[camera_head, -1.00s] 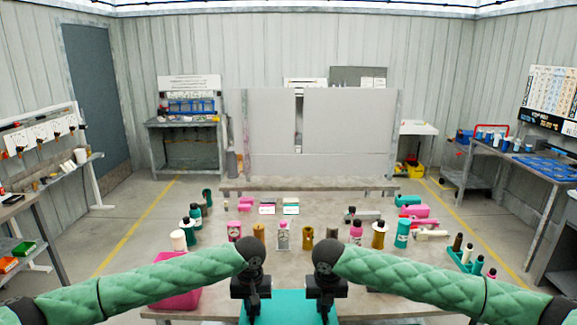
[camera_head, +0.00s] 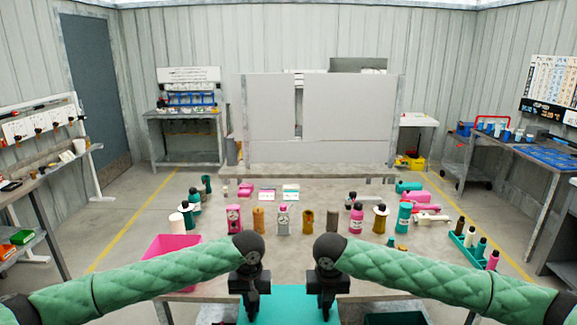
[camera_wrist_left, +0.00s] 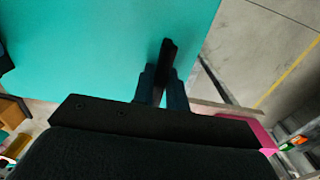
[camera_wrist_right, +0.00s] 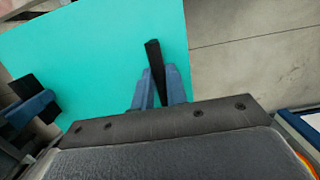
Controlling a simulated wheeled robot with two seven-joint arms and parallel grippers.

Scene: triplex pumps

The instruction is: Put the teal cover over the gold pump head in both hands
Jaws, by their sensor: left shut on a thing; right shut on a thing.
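The teal cover (camera_head: 288,303) is a flat-looking teal panel low in the middle of the head view, between my two grippers. It fills much of the left wrist view (camera_wrist_left: 90,50) and right wrist view (camera_wrist_right: 100,60). My left gripper (camera_head: 250,310) is shut on a black handle (camera_wrist_left: 167,58) of the cover. My right gripper (camera_head: 326,310) is shut on another black handle (camera_wrist_right: 154,60). Gold-brown pump parts stand in the row beyond, such as one at centre left (camera_head: 258,218) and one at right (camera_head: 379,222). I cannot tell which is the gold pump head.
The table (camera_head: 285,250) lies ahead, with bottles and pump parts in rows. A pink bin (camera_head: 168,247) is at its front left. A teal rack of bottles (camera_head: 470,250) is at the right. A dark green tray (camera_head: 395,318) shows low, right of the cover.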

